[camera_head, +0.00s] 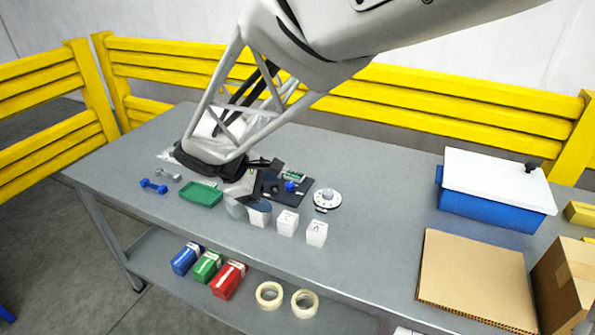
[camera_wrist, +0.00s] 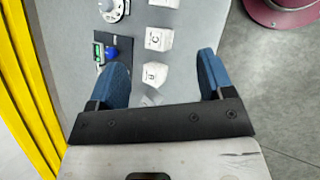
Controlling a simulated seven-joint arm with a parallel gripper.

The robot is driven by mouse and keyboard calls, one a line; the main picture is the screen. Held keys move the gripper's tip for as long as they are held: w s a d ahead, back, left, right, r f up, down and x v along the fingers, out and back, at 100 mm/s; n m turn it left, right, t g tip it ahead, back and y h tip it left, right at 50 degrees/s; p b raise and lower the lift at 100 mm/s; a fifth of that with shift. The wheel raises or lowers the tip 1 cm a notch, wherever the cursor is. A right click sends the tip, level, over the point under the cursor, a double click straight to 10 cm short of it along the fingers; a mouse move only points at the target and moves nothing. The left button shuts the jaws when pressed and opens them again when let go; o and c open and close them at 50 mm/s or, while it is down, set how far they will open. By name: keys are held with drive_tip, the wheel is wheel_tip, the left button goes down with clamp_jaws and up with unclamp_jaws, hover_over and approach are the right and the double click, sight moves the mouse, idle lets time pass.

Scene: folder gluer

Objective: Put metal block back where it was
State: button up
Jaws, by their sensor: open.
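My gripper (camera_head: 258,206) is over the row of small blocks on the grey table; its blue fingers are wide apart with nothing held in the wrist view (camera_wrist: 166,64). A grey block (camera_head: 235,208), seemingly the metal block, stands at the left end of the row, partly hidden by my gripper. In the wrist view a grey piece (camera_wrist: 151,100) shows just in front of the gripper bar, mostly hidden. A white block marked B (camera_wrist: 154,75) lies between the fingers, with the block marked C (camera_wrist: 158,39) beyond it.
A green tray (camera_head: 201,194) and blue dumbbell (camera_head: 153,186) are left of the blocks. A black board with a blue knob (camera_head: 290,187) and a white dial (camera_head: 327,199) are behind. A blue box (camera_head: 490,208) and cardboard (camera_head: 478,280) stand right.

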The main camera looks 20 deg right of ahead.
drive_tip(key=s+d+r+m+t+y, duration=0.1)
drive_tip(key=s+d+r+m+y, duration=0.1)
drive_tip(key=s+m, duration=0.4)
drive_tip(key=s+d+r+m+t+y, duration=0.1)
drive_tip(key=s+r+m+y, duration=0.3)
drive_tip(key=s, duration=1)
drive_tip(key=shift+s+d+m+y, duration=0.15)
drive_tip(key=shift+d+m+y, duration=0.55)
drive_tip(key=shift+d+m, duration=0.2)
drive_tip(key=shift+r, duration=0.1)
